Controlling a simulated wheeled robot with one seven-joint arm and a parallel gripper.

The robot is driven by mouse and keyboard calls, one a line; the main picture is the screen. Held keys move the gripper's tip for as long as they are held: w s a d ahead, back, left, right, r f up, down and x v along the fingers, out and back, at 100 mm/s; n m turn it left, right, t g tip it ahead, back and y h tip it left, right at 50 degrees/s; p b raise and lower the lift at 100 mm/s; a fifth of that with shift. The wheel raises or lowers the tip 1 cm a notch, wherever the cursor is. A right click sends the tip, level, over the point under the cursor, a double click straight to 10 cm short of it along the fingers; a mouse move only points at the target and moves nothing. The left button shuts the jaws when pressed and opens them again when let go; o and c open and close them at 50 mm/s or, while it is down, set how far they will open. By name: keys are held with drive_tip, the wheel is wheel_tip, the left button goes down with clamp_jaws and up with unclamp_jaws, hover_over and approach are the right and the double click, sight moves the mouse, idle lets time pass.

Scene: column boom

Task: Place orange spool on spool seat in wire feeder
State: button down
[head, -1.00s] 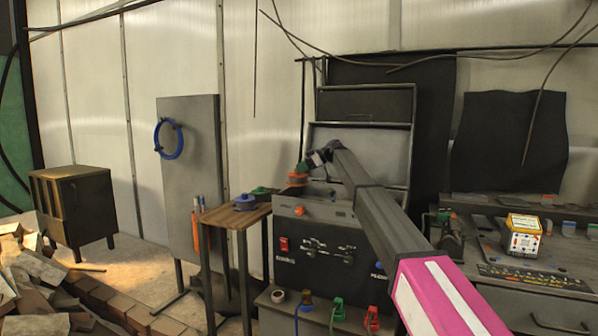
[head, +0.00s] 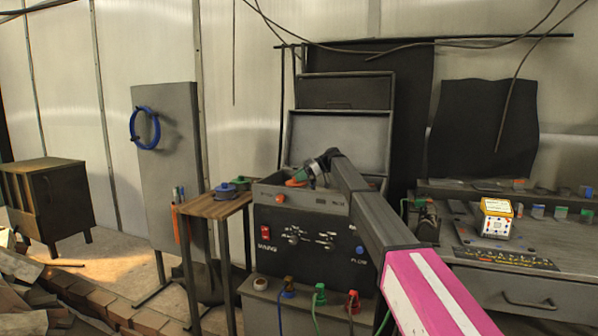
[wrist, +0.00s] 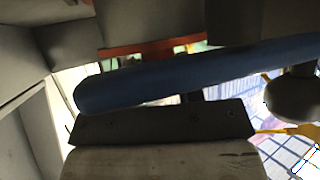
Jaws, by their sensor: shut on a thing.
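The orange spool (head: 297,181) is at the end of my gripper (head: 309,174), low over the front left part of the wire feeder's open top (head: 275,188). My gripper is shut on it. The spool looks tilted, and I cannot tell whether it touches anything below. The spool seat is not clearly visible inside the feeder. In the wrist view, a rust-orange strip (wrist: 150,49), probably the spool's edge, shows beyond a blue rounded bar (wrist: 180,74) and a dark bolted plate (wrist: 160,124). Where the strip rests is hidden there.
A small wooden table (head: 215,207) left of the feeder holds a blue spool (head: 225,189) and a green spool (head: 241,182). The raised lid (head: 340,135) stands behind the opening. A workbench (head: 540,285) on the right carries a small yellow-and-white box (head: 497,218).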

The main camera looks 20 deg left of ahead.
drive_tip(key=shift+f, duration=0.15)
drive_tip(key=c, duration=0.8)
unclamp_jaws()
drive_tip(key=shift+f, duration=0.1)
drive_tip(key=v, duration=1.2)
